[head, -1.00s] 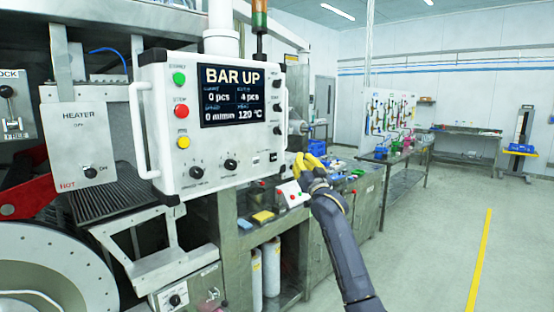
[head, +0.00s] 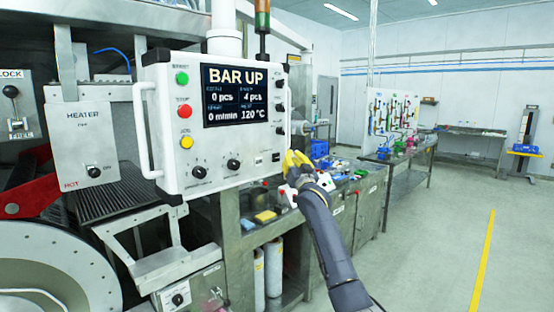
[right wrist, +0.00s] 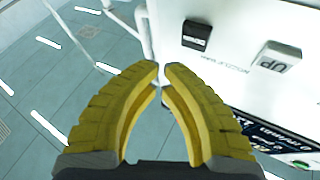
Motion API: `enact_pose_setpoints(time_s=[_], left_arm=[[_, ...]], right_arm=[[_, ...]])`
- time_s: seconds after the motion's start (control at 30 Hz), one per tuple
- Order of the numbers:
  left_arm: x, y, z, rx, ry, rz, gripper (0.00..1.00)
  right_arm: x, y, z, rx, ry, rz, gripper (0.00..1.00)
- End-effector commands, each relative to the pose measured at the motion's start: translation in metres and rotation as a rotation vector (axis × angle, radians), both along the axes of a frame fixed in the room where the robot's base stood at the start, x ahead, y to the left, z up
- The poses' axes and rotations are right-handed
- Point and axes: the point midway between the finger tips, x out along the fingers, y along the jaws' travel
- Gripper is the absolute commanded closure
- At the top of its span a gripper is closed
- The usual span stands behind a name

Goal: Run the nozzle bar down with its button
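The white control panel (head: 220,160) hangs at centre-left in the head view. Its screen (head: 243,94) reads BAR UP. Two small keys sit at its lower right: a pale key (head: 258,160) and a dark key (head: 276,157). In the right wrist view the pale key (right wrist: 278,57) reads UP upside down; the dark key (right wrist: 196,35) stands beside it, its marking not legible. My right gripper (head: 291,158) is just right of the panel's lower right corner. Its yellow fingertips (right wrist: 161,68) are together with nothing between them, apart from the dark key. My left gripper is not in view.
The heater box (head: 88,145) and a large drum (head: 50,270) stand at left. A bench with small items (head: 345,182) lies behind my right arm. The floor (head: 440,240) at right is clear.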

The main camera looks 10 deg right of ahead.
Motion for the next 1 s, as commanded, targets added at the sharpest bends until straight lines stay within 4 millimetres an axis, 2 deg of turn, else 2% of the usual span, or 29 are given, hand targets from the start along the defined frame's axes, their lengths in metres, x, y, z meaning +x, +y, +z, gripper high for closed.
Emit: enact_pose_setpoints(time_s=[0.33, 0.8, 0.83, 0.87, 1.0], left_arm=[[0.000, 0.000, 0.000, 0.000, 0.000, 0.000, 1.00], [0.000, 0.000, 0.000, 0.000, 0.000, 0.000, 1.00], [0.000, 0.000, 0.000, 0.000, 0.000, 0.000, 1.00], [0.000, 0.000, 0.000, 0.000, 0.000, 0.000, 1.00], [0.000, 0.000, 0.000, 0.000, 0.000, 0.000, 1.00]], right_arm=[[0.020, 0.012, 0.000, 0.000, 0.000, -0.001, 1.00], [0.023, 0.014, 0.000, 0.000, -0.001, 0.000, 1.00], [0.023, 0.014, 0.000, 0.000, 0.000, 0.000, 0.97], [0.023, 0.014, 0.000, 0.000, 0.000, 0.000, 1.00], [0.023, 0.014, 0.000, 0.000, 0.000, 0.000, 1.00]])
